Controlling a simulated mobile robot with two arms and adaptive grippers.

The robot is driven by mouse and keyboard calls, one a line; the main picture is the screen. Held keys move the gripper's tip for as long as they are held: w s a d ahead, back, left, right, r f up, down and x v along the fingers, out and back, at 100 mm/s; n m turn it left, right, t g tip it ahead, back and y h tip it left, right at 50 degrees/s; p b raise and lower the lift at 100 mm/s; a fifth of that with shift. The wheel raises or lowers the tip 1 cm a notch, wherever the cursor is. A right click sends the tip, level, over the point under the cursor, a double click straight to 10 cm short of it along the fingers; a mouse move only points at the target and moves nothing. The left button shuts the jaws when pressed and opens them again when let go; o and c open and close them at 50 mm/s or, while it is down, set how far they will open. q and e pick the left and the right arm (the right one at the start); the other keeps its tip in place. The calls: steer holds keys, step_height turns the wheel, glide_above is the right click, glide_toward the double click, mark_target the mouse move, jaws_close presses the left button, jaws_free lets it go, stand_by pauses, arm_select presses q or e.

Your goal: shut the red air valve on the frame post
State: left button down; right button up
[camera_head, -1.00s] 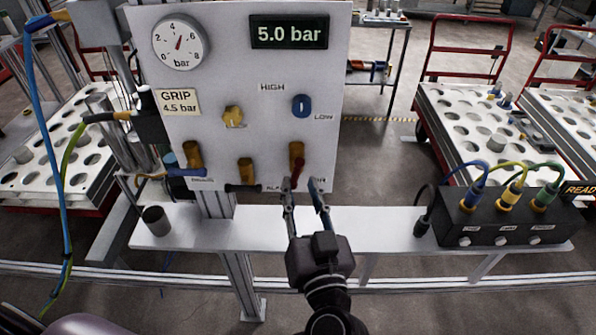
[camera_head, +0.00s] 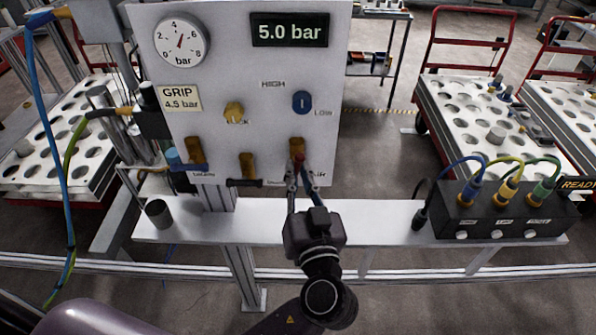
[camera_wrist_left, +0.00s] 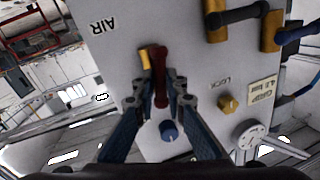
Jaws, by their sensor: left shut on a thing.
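The red air valve handle (camera_head: 299,160) sits on a brass body (camera_head: 296,147) at the panel's lower right, above the letters AIR. My left gripper (camera_head: 303,180) reaches up from below, with its fingers closed around the handle. In the left wrist view the red handle (camera_wrist_left: 160,75) stands between the two fingertips (camera_wrist_left: 165,90), beside its brass body (camera_wrist_left: 145,58). The fingers partly cover the handle and label in the head view. The round gauge (camera_head: 181,40) has a red needle, and the display (camera_head: 289,30) reads 5.0 bar. My right gripper is not in view.
Other brass valves (camera_head: 247,166) with dark handles sit left on the same panel (camera_head: 225,70). A blue knob (camera_head: 302,102) and a yellow knob (camera_head: 233,112) are above. A black connector box (camera_head: 505,215) stands right on the white ledge (camera_head: 375,225); a dark cup (camera_head: 158,213) stands left.

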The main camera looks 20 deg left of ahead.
arm_select(q)
steer(key=shift+f+m, duration=0.1)
steer(key=shift+m, duration=0.3)
steer(key=m+b, duration=0.2)
steer(key=shift+f+m+t, duration=0.1)
steer(key=shift+m+t, duration=0.3)
steer(key=m+t+b, duration=0.1)
steer(key=m, duration=0.8)
steer(key=shift+t+h, duration=0.4)
steer(key=shift+m+h+p, duration=0.3)
steer(key=shift+m+h, duration=0.1)
steer(key=shift+m, duration=1.7)
steer(key=shift+f+m+t, duration=0.1)
steer(key=shift+m+t, duration=0.2)
steer(key=c, duration=2)
jaws_free()
steer(key=shift+d, duration=0.1)
steer(key=shift+o, duration=0.2)
